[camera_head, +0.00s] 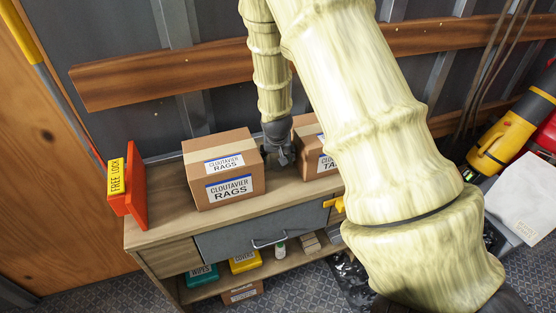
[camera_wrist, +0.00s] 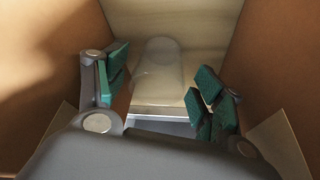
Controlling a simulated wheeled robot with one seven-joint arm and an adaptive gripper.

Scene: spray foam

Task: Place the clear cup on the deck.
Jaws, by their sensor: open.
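The clear cup (camera_wrist: 157,68) shows faintly in the wrist view, see-through, on a light wooden surface between two brown cardboard walls. I cannot tell whether it stands or lies. My gripper (camera_wrist: 160,84) is open, its green pads spread to the left and right of the cup's near part, with no clear contact visible. In the head view my gripper (camera_head: 281,147) is between two cardboard boxes above the wooden cabinet top (camera_head: 235,217), and the cup is hidden there. No surface is marked as the deck.
A box labelled rags (camera_head: 224,170) is left of my gripper, and a second box (camera_head: 309,147) is right of it, partly behind my arm. An orange holder (camera_head: 131,190) stands at the cabinet's left end. Bare wood shows along the cabinet's front edge. A grey drawer (camera_head: 262,235) is below.

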